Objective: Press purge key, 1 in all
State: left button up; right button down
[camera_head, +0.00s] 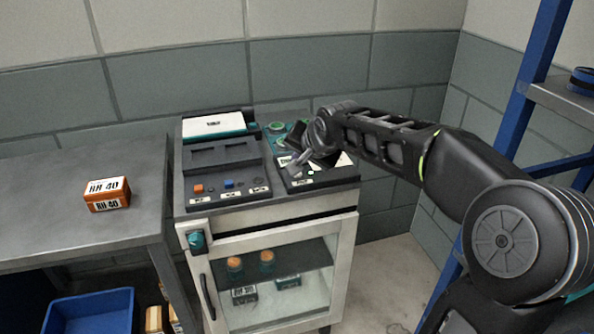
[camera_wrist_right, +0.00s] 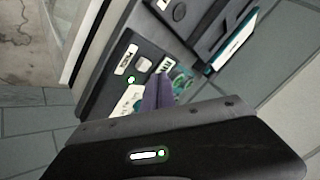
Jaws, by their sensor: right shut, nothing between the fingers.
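A control panel (camera_head: 228,165) tops a white cabinet, with an orange key (camera_head: 197,188), a blue key (camera_head: 228,183) and a dark key (camera_head: 257,180) in a row. My right gripper (camera_head: 297,166) is shut and empty over the panel's right section. In the right wrist view its fingers (camera_wrist_right: 158,93) cover part of that section, beside a pale grey key (camera_wrist_right: 144,64) and a lit green lamp (camera_wrist_right: 131,79). I cannot tell whether the fingertips touch anything. My left gripper is out of view.
The cabinet's glass door (camera_head: 272,284) shows orange-lidded jars inside. A grey bench (camera_head: 50,215) at left carries an orange box (camera_head: 106,194); a blue bin (camera_head: 90,312) is below. A blue shelf frame (camera_head: 528,75) stands at right.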

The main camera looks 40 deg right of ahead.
aim_at(298, 178)
notch_tip(298, 178, up, 5)
jog(key=p, duration=0.2)
jog(key=shift+f+p, duration=0.2)
jog(key=shift+p, duration=0.1)
dwell(0.7)
